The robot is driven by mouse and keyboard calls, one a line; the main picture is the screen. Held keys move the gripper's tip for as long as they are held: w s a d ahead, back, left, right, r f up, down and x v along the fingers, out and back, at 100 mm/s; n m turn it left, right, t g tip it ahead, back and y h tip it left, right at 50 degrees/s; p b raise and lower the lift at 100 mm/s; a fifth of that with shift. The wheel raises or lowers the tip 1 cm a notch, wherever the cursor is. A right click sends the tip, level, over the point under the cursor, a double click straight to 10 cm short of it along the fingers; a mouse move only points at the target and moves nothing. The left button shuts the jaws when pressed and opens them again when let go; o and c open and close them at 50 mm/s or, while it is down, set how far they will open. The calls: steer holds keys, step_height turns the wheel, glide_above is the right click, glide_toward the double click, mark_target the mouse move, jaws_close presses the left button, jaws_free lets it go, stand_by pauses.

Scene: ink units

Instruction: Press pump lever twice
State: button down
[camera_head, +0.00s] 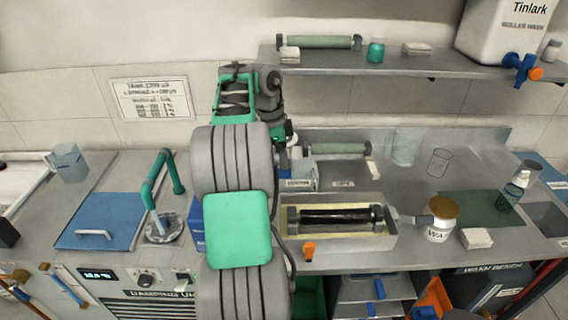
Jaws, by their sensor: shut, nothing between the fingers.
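My arm rises through the middle of the view and bends over the bench. My gripper (289,140) is at its far end, small and partly hidden by the wrist, and shut. It is above and close to a small grey metal unit (304,174) with a label in front. A blue part (283,159) shows beside this unit, just below the gripper. I cannot tell whether it is the pump lever or whether the gripper touches it. A green bent pipe (160,178) stands on a round metal base left of my arm. My arm hides the bench behind it.
A shelf (400,66) with a white canister (503,32) overhangs the back. Glass beakers (438,162) stand at the back right.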

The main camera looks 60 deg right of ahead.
steer(key=shift+r, duration=0.1)
steer(key=p+v, duration=0.3)
steer(key=p, duration=0.1)
steer(key=s+p+v, duration=0.1)
steer(key=p+v, duration=0.1)
steer(key=shift+d+r, duration=0.2)
steer(key=shift+r, duration=0.25)
